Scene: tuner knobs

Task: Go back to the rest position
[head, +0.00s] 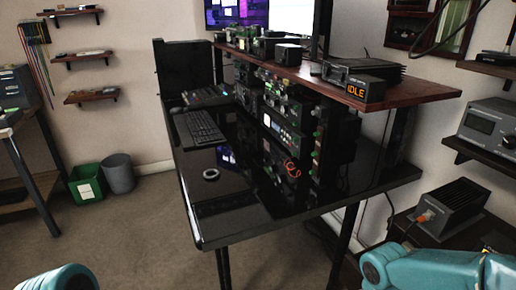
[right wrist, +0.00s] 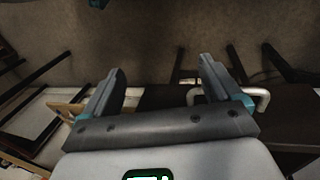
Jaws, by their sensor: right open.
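My right gripper (right wrist: 160,88) shows in the right wrist view with its two grey fingers spread wide apart. Nothing is between the fingers. Its teal arm (head: 435,268) shows at the bottom right of the head view, but the gripper itself is out of that view. A teal part of my left arm (head: 60,278) shows at the bottom left edge of the head view, and my left gripper is not visible. The radio rack with tuner knobs (head: 285,130) stands on the glossy black desk (head: 240,218), apart from my arms.
A wooden shelf (head: 425,92) above the rack carries a box reading IDLE (head: 355,88). A keyboard (head: 198,127) lies on the desk. Green (head: 87,184) and grey (head: 119,173) bins stand on the floor at left. A dark device (head: 452,207) sits near my right arm. Carpet is clear in front.

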